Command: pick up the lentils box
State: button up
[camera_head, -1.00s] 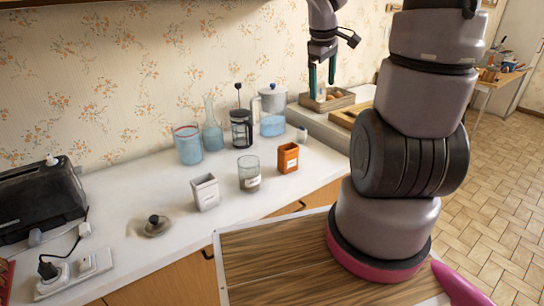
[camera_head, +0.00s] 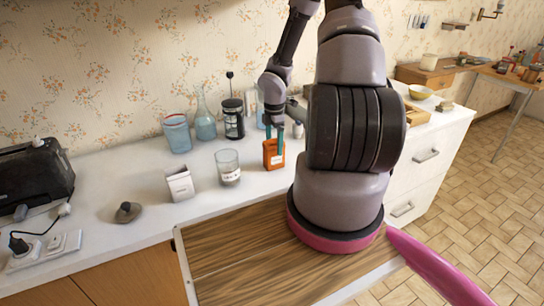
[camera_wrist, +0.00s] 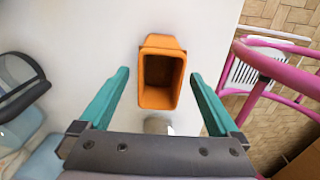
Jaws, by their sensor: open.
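An orange open-topped box (camera_head: 272,157) stands upright on the white counter; I take it for the lentils box, though its label is too small to read. My gripper (camera_head: 275,138) points down at it, with its teal fingers open. In the wrist view my gripper (camera_wrist: 160,75) has one finger on each side of the orange box (camera_wrist: 160,97), with gaps showing on both sides. The box looks empty inside. I cannot tell how far down its sides the fingertips reach.
A glass jar (camera_head: 228,168) and a white box (camera_head: 179,184) stand left of the orange box. Behind are a French press (camera_head: 233,118), a flask (camera_head: 205,122) and a blue-tinted jar (camera_head: 177,134). A black toaster (camera_head: 32,178) is far left.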

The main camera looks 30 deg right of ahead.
aim_at(274, 159)
notch_tip(274, 159, down, 8)
jog(key=shift+r, duration=0.25)
grip_shut()
notch_tip(274, 159, up, 10)
dwell(0.8)
